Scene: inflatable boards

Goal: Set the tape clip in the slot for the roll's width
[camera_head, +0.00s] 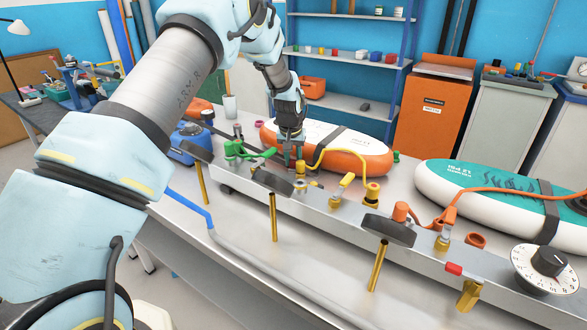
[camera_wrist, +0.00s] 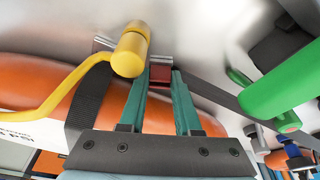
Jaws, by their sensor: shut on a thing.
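My gripper (camera_head: 288,152) reaches down over the metal rail, beside a yellow valve with a yellow hose. In the wrist view, its teal fingers (camera_wrist: 162,78) are shut on a small dark red piece (camera_wrist: 160,74). I cannot tell for sure that this is the tape clip. In the head view my gripper largely hides the held piece. A small bright red piece (camera_head: 453,268) sits on the long metal rail (camera_head: 330,215) near its right end. I cannot make out a tape roll or the slots.
An orange-and-white board (camera_head: 365,158) lies behind my gripper, and a teal-and-white board (camera_head: 478,185) lies to the right. The yellow valve (camera_wrist: 131,50) is close left of my fingers; a green fitting (camera_wrist: 278,92) is at right. A black knob on a dial (camera_head: 549,262) stands at the rail's right end.

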